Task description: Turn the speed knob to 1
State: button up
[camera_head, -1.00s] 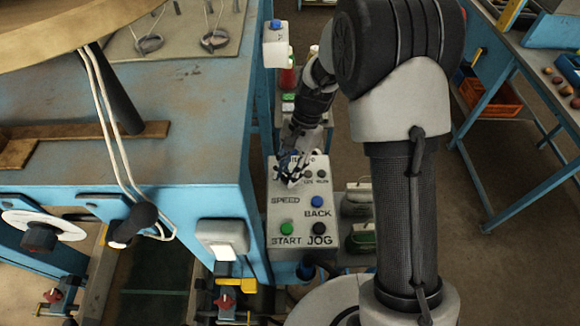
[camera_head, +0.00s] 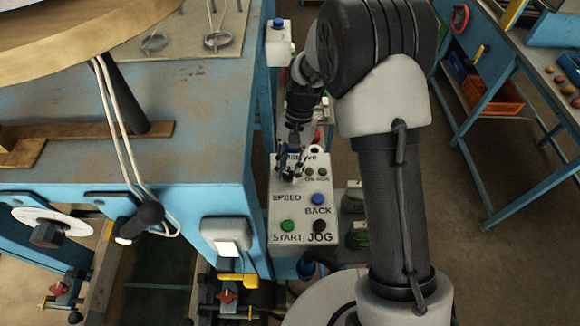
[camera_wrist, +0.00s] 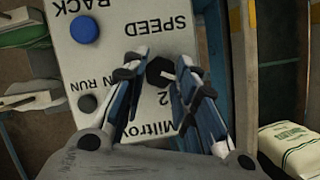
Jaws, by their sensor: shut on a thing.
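The grey-white control box (camera_head: 301,216) carries the SPEED knob near its upper left. In the wrist view the knob (camera_wrist: 159,70) is black and faceted, with a pale mark on its side facing the digit 2. The SPEED lettering stands upside down beyond it. My gripper (camera_wrist: 162,76) has one fingertip on each side of the knob and is shut on it. In the head view my gripper (camera_head: 291,168) reaches down onto the box's upper left and hides the knob. Other digits around the knob cannot be read.
The box also has a blue BACK button (camera_head: 318,199), a green START button (camera_head: 287,225) and a black JOG button (camera_head: 319,226). A blue bench (camera_head: 180,120) stands close on the left. A white sack (camera_wrist: 291,150) lies at lower right in the wrist view.

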jog(key=o, duration=1)
jog(key=shift+o, duration=0.2)
jog(key=v, duration=1.2)
jog(key=shift+s, duration=0.1)
